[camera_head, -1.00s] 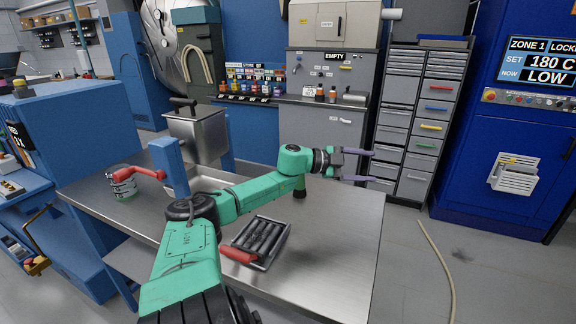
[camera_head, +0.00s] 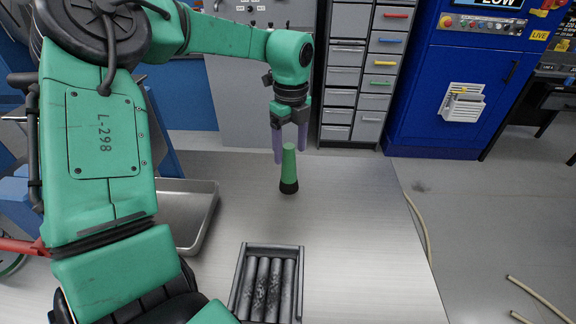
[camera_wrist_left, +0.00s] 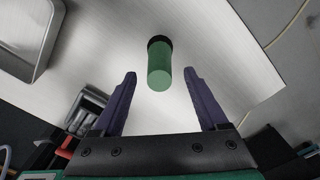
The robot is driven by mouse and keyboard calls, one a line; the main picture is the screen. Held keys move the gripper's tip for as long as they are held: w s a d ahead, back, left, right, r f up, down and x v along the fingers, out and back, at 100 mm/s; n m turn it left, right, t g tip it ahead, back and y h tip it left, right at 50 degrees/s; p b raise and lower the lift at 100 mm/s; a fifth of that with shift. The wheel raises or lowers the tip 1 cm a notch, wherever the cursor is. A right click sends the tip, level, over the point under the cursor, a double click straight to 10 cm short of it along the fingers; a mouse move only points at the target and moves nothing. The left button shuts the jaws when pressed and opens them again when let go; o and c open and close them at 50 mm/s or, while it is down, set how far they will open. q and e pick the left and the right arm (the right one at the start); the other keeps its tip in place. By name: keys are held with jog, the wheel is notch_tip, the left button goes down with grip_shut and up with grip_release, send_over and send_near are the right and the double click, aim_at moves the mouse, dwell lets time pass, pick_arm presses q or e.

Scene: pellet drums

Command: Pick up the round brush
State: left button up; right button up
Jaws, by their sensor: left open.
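The round brush (camera_head: 289,168) stands upright on the steel table, with a green tapered handle on top and a black base. In the left wrist view, the brush (camera_wrist_left: 159,66) shows its green end toward the camera, ahead of and between the fingertips. My left gripper (camera_head: 290,158) points down over the brush, its purple fingers apart on either side of the handle's upper part in the head view. In the left wrist view, the gripper (camera_wrist_left: 160,75) is open and empty. My right gripper is not in view.
A dark tray with several rollers (camera_head: 267,284) lies nearer on the steel table (camera_head: 350,220). A shallow metal pan (camera_head: 205,215) is to the left. The table around the brush is clear. A drawer cabinet (camera_head: 345,75) and blue machine (camera_head: 425,125) stand beyond.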

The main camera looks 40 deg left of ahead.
aim_at(289, 167)
pick_arm(q)
jog(key=f+p, duration=0.2)
jog(key=f, duration=0.4)
jog(key=shift+a+f, duration=0.15)
jog(key=shift+a, duration=0.05)
jog(key=shift+f, duration=0.2)
grip_shut()
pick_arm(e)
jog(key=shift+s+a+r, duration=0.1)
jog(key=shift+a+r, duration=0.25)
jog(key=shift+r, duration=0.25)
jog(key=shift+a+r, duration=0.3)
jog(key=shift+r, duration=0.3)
pick_arm(q)
jog(key=shift+r, duration=0.1)
